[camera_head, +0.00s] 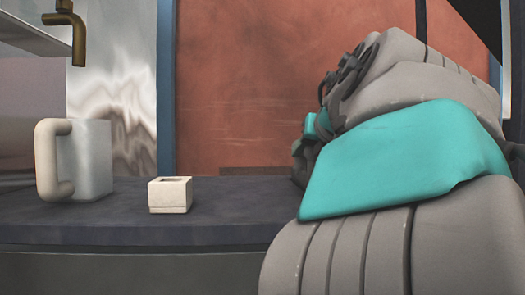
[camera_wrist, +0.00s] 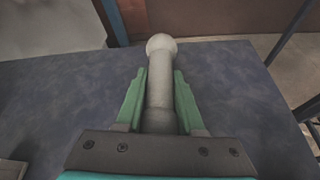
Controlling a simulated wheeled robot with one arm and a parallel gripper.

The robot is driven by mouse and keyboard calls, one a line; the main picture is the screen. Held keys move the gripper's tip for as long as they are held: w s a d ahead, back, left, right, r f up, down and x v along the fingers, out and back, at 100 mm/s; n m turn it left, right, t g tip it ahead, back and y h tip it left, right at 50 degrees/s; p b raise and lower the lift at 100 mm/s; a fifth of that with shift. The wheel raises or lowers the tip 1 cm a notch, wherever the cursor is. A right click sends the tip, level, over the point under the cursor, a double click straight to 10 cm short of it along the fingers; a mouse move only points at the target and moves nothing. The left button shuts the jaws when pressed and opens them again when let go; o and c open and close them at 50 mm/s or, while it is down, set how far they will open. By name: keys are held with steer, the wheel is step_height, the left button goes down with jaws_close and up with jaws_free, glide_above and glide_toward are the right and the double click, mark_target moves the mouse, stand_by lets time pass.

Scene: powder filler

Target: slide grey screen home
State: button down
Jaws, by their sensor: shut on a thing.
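In the wrist view, my gripper (camera_wrist: 162,76) has its two green fingers on either side of a pale grey rod (camera_wrist: 159,92) with a rounded knob at its far end. The gripper is shut on this rod. The rod's near end is hidden behind the dark gripper body. I cannot tell whether the rod is part of the grey screen; no screen is clearly recognisable in either view. In the head view, my gripper's fingers and the rod are hidden behind my grey and teal arm on the right.
On the dark counter (camera_head: 110,229) stand a grey jug-like vessel (camera_head: 92,160) with a cream handle and a small cream block (camera_head: 170,196) with a recess on top. A brass tap (camera_head: 78,40) hangs at upper left. The counter between the block and my arm is clear.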

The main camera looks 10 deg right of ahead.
steer(key=shift+f, duration=0.1)
steer(key=shift+c, duration=2.2)
jaws_free()
steer(key=shift+a, duration=0.1)
step_height(320, 180, up, 18)
steer(key=p, duration=1.2)
steer(key=shift+f, duration=0.15)
